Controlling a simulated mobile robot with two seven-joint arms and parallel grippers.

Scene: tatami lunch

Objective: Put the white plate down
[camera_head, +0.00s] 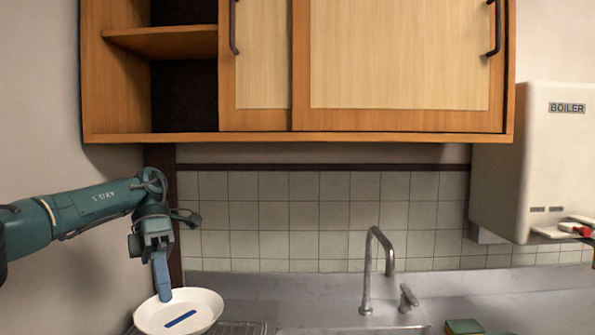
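The white plate (205,302) is at the lower left, a round shallow dish with a short blue bar showing on its inner face. My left gripper (162,292) points down at the plate's far left side. One blue finger lies over the inside of the rim; the other finger is hidden. The gripper appears shut on the rim. The plate's lower edge is close to the bottom of the picture, and I cannot tell whether its underside touches anything. My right gripper is not in view.
A wire rack (243,328) shows beside the plate on the steel counter (262,306). A tap (368,272) stands at the sink to the right. A green and yellow sponge (464,327) lies at lower right. Cabinets (400,60) and a boiler (535,165) hang above.

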